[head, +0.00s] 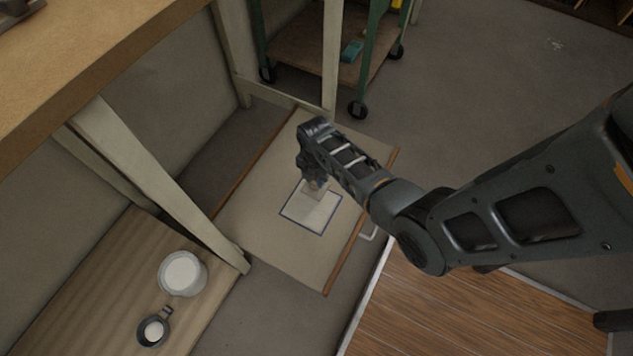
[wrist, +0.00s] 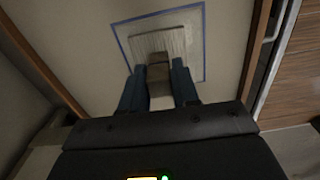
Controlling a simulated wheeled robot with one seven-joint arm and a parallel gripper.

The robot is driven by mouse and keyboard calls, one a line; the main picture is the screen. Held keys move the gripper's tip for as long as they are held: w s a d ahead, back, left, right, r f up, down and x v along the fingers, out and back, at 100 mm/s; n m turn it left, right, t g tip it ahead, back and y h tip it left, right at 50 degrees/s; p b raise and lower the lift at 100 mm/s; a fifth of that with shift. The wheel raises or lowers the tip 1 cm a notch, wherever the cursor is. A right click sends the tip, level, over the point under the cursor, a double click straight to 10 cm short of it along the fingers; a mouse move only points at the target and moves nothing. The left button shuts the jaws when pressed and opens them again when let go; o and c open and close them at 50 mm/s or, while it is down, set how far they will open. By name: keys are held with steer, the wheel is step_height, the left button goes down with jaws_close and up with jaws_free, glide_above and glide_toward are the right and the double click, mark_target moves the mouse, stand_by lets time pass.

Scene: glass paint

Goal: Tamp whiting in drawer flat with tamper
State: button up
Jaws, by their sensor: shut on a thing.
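The drawer (head: 250,215) is a shallow beige surface with brown edges, low on the floor, with a pale fill. On it a blue outline (head: 292,226) frames a whitish patch, the whiting (head: 322,212). My gripper (head: 313,180) is over the upper part of this patch. In the wrist view my gripper (wrist: 160,85) is shut on the handle of the tamper (wrist: 158,62). The tamper's flat pale plate lies inside the blue outline. I cannot tell whether the plate touches the whiting. In the head view my gripper partly hides the tamper (head: 312,192).
A wooden board (head: 105,285) at lower left bears a white tub (head: 182,273) and a dark cup with white contents (head: 153,331). Pale table legs (head: 150,165) stand left of the drawer. A green wheeled cart (head: 300,45) stands behind. Open floor (head: 480,110) lies to the right.

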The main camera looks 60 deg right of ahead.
steer(key=shift+d+f+b, duration=0.15)
steer(key=shift+f+b, duration=0.25)
steer(key=shift+f, duration=0.2)
step_height(320, 180, down, 5)
steer(key=b, duration=0.4)
steer(key=shift+s+r+b, duration=0.1)
steer(key=shift+r+b, duration=0.05)
steer(key=shift+b, duration=0.25)
steer(key=a, duration=0.4)
steer(key=a+r+p, duration=0.1)
steer(key=a, duration=0.2)
steer(key=shift+f, duration=0.15)
steer(key=shift+f, duration=0.65)
stand_by(0.4)
steer(key=shift+r+p, duration=1.2)
steer(key=shift+p, duration=0.15)
